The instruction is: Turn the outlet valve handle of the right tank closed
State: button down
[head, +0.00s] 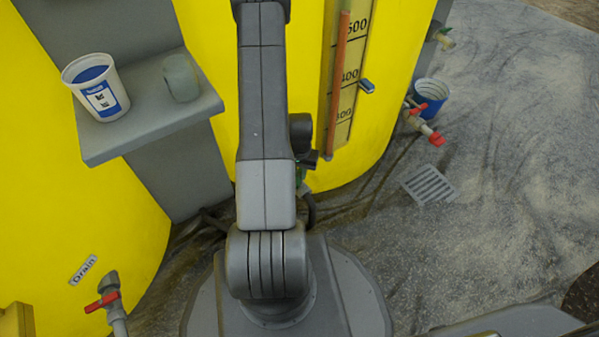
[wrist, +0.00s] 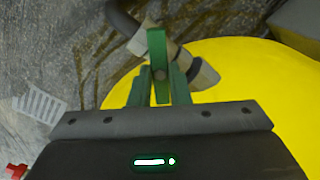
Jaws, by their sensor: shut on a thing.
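The yellow right tank (head: 400,60) stands behind my arm in the head view, and its yellow wall fills the right of the wrist view (wrist: 245,80). A green valve handle (wrist: 157,48) points up the picture in the wrist view, between the two fingers of my gripper (wrist: 158,88). My gripper is shut on this handle. A pale valve body and pipe (wrist: 200,72) show behind the handle, running at a slant to it. In the head view my arm hides most of the valve and the gripper; only a small green patch shows beside the arm.
The yellow left tank (head: 60,190) has a red-handled drain valve (head: 103,301). A grey shelf (head: 150,128) holds a white cup (head: 97,88) and a grey cylinder (head: 181,77). Red-handled valves (head: 437,139) and a blue bucket (head: 430,95) stand right. The floor around the grate (head: 428,185) is clear.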

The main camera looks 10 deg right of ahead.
jog(key=m, duration=0.4)
jog(key=shift+m, duration=0.3)
jog(key=shift+m+b, duration=0.3)
jog(key=shift+m, duration=1.7)
jog(key=c, duration=1.4)
grip_release()
jog(key=shift+o, duration=0.2)
notch_tip(320, 180, up, 14)
jog(key=p, duration=0.5)
jog(key=shift+f, duration=0.15)
notch_tip(320, 180, down, 14)
jog(key=b, duration=0.5)
